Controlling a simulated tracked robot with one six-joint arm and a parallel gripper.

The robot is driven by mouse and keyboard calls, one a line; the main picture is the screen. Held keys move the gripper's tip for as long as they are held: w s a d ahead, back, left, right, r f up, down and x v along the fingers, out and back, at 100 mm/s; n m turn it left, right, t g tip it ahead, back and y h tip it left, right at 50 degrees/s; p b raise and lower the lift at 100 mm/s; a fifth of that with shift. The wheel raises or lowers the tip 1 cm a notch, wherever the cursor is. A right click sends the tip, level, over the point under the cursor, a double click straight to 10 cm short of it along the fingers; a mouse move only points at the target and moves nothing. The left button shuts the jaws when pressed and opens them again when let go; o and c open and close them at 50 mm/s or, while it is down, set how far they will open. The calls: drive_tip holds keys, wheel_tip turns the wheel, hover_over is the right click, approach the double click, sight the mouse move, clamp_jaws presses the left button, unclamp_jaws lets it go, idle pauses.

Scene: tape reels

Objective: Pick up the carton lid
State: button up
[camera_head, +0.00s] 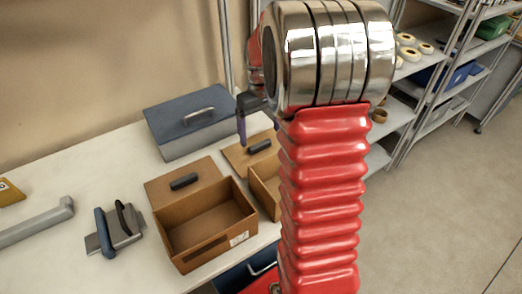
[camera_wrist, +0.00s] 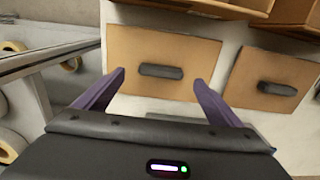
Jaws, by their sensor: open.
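Two tan carton lids with dark bar handles lie flat on the table. One lid (camera_head: 235,155) is beside the right carton in the head view; its handle (camera_head: 260,146) shows past my gripper. In the wrist view this lid (camera_wrist: 122,68) is in front of my gripper, with its handle (camera_wrist: 160,71) between the fingers. The other lid (camera_head: 165,187) is at the left carton's back edge; it also shows at right in the wrist view (camera_wrist: 285,72). My gripper (camera_head: 241,138), with purple fingers, is open and empty; it also shows in the wrist view (camera_wrist: 159,77). My arm hides part of it.
Two open cartons stand in front: a left one (camera_head: 240,222) and a right one (camera_head: 262,187), partly behind my arm. A blue-grey box (camera_head: 185,140) with a handle stands behind. A clamp-like tool (camera_head: 118,230) lies left. Shelves (camera_head: 402,118) with tape reels stand right.

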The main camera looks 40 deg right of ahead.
sight(260, 143)
drive_tip(key=shift+w+f, duration=0.1)
drive_tip(key=shift+f, duration=2.5)
drive_tip(key=c, duration=1.2)
drive_tip(key=shift+o, duration=0.2)
drive_tip(key=shift+r, duration=0.1)
wheel_tip(260, 143, up, 9)
drive_tip(key=shift+r, duration=0.4)
